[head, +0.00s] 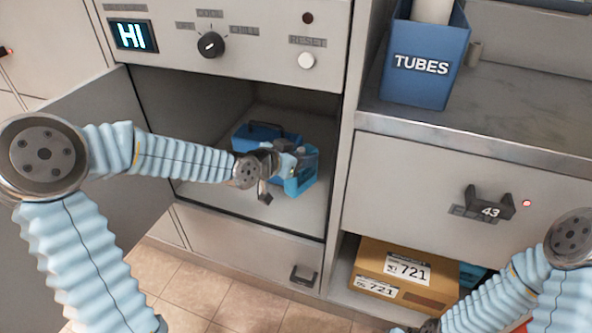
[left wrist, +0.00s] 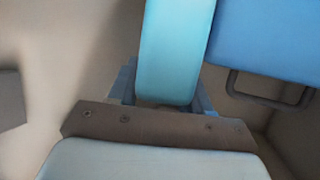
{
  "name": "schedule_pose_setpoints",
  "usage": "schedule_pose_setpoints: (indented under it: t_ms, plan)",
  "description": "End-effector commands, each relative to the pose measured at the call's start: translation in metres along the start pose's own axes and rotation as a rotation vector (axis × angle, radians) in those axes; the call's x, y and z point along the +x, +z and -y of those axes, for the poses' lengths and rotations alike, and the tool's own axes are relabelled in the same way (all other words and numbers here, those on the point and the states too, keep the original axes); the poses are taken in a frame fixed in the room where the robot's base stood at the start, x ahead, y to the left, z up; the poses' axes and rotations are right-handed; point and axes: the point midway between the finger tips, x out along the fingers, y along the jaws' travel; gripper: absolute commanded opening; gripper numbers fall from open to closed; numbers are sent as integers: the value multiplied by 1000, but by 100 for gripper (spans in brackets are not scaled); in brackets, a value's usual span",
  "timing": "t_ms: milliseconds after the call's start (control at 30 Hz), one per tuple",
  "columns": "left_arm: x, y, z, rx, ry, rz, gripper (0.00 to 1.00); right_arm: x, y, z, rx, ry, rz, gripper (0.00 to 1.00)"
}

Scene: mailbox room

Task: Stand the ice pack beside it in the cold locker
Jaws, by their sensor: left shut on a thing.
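The light blue ice pack (head: 304,180) is inside the open cold locker (head: 308,218), in front of and to the right of a darker blue box (head: 258,131) with a dark handle. My left gripper (head: 285,162) reaches into the locker and is shut on the ice pack. In the left wrist view the ice pack (left wrist: 177,50) stands between the fingers, close beside the blue box (left wrist: 268,42). I cannot tell if its base touches the locker floor. My right arm shows at the lower right, its gripper mostly cut off by the bottom edge.
The locker door (head: 85,130) hangs open at the left. A control panel (head: 250,45) with a "HI" display is above the opening. A blue TUBES bin (head: 425,62) stands on the counter at the right. A cardboard box (head: 405,275) sits in a lower compartment.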

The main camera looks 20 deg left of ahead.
Motion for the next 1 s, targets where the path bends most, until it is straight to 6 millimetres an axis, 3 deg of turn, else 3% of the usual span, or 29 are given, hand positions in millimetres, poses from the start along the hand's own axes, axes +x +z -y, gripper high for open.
schedule_pose_setpoints:
  t_ms: [433, 800, 833, 900, 1000]
  plan:
    - [22, 53, 0, -2, 0, -1, 0, 14, 1, -4, -1, -4, 4, 0]
    - [24, 58, 0, 1, -2, -3, 0, 18, 1, -4, -1, -4, 5, 0]
    - [24, 58, 0, 0, -2, -1, 50, 18, 1, -4, -1, -5, 5, 0]
    - [24, 57, 0, 0, -2, -1, 59, 17, 1, -4, -1, -5, 5, 0]
    - [24, 57, 0, 0, -2, -1, 59, 17, 1, -4, -1, -5, 5, 0]
